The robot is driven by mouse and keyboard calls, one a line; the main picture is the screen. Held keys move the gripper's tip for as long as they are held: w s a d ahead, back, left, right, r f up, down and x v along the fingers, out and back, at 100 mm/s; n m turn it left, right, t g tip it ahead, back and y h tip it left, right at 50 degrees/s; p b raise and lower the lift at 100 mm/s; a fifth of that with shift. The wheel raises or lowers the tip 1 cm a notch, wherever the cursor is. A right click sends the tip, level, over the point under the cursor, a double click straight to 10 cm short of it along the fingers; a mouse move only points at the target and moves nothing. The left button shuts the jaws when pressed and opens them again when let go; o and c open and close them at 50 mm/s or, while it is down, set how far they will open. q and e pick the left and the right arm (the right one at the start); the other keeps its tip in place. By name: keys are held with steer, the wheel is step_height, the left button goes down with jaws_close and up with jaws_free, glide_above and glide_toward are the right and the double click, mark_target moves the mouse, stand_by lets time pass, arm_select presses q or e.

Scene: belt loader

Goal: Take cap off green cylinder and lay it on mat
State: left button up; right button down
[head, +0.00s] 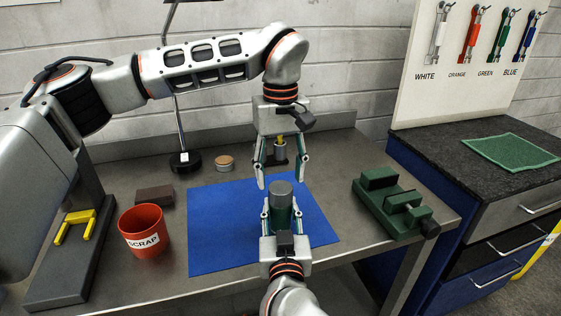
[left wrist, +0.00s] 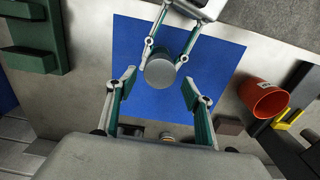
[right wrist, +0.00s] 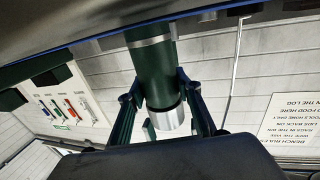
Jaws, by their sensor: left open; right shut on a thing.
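The green cylinder (head: 281,214) is upright over the blue mat (head: 215,230), its grey cap (head: 281,188) on top. It also shows in the right wrist view (right wrist: 155,72), with the silvery cap (right wrist: 170,118) at its lower end in that picture. My right gripper (head: 282,214) is shut on the cylinder's body from the front. Whether its base touches the mat is hidden. My left gripper (head: 281,182) points down above the cap, open and empty. In the left wrist view, the cap (left wrist: 160,73) lies slightly beyond the gap between its fingers, clear of both.
A red scrap bin (head: 145,232), brown block (head: 155,196) and yellow piece (head: 75,226) are left of the mat. A round cork-coloured item (head: 224,162) and lamp base (head: 185,162) stand behind. A green fixture (head: 393,205) is right; a green mat (head: 510,151) lies on the cabinet.

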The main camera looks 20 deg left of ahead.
mark_target(280, 187)
arm_select(q)
steer(key=shift+f, duration=2.35)
